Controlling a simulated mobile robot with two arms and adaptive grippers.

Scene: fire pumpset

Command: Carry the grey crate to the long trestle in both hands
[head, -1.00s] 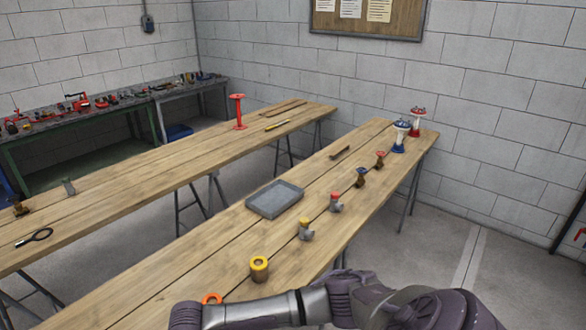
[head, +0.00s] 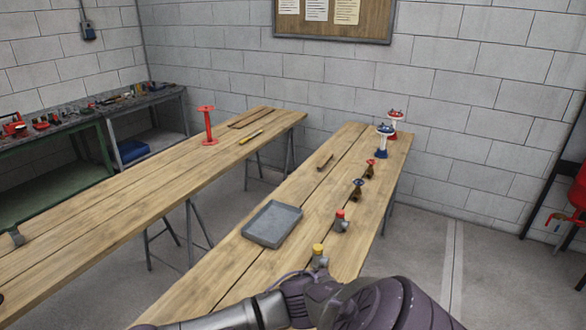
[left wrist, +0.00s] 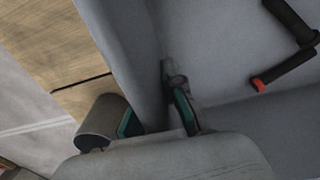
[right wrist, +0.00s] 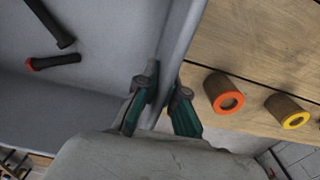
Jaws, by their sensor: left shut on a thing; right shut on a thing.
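The grey crate shows only in part in the wrist views. In the left wrist view its wall (left wrist: 125,40) runs between the fingers of my left gripper (left wrist: 158,116), which is shut on it. In the right wrist view my right gripper (right wrist: 160,110) is shut on the opposite wall (right wrist: 178,45). Dark rod-like pieces, one with a red end (left wrist: 258,84), lie inside the crate. In the head view the crate and both grippers are out of sight; one of my arms crosses the bottom. Two long wooden trestle tables show there, a left one (head: 130,172) and a right one (head: 215,285).
On the right table are a shallow grey tray (head: 272,223), several small valve fittings along the right edge and blue-and-white (head: 384,142) and red-and-white pieces at the far end. A red stand (head: 207,125) is on the left table.

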